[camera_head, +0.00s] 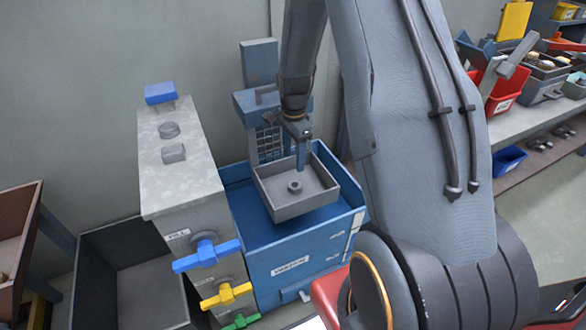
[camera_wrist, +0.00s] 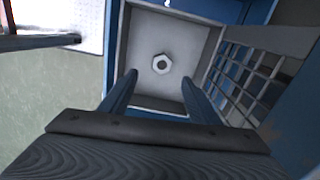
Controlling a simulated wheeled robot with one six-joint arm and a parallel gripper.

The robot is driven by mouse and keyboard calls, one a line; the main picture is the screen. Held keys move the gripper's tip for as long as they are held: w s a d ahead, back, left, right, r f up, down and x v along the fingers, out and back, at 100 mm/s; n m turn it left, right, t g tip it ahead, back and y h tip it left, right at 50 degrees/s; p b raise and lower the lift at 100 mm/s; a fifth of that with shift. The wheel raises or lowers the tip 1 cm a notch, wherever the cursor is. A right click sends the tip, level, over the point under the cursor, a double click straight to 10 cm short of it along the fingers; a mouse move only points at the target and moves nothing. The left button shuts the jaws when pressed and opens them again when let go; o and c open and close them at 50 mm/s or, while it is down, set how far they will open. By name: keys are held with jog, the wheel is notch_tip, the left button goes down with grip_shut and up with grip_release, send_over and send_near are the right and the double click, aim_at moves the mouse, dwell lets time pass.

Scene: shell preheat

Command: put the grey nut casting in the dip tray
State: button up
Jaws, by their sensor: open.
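The grey nut casting (camera_head: 295,187) lies on the floor of the dip tray (camera_head: 300,208), a square grey tray on the blue cabinet. In the wrist view the nut (camera_wrist: 162,64) shows its hole and lies flat inside the tray (camera_wrist: 212,45), apart from the walls. My gripper (camera_head: 302,165) is above the tray, near its back edge. In the wrist view my gripper's two blue fingers (camera_wrist: 158,90) are spread wide with nothing between them.
A pale stand (camera_head: 180,190) with a blue, a yellow and a green valve handle stands left of the blue cabinet (camera_head: 300,262). A wire grid (camera_wrist: 245,75) rises beside the tray. A dark open bin (camera_head: 130,275) is at lower left. Shelves with a red bin (camera_head: 495,85) are at right.

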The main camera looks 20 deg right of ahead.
jog(key=s+a+r+n, duration=0.5)
jog(key=s+r+n, duration=0.2)
jog(key=s, duration=0.4)
jog(key=s+a+r+n, duration=0.6)
jog(key=s+r+n, duration=0.2)
jog(key=s+n, duration=0.2)
jog(key=shift+s+a, duration=0.2)
jog(key=shift+s, duration=0.5)
jog(key=shift+r, duration=0.1)
jog(key=shift+c, duration=0.4)
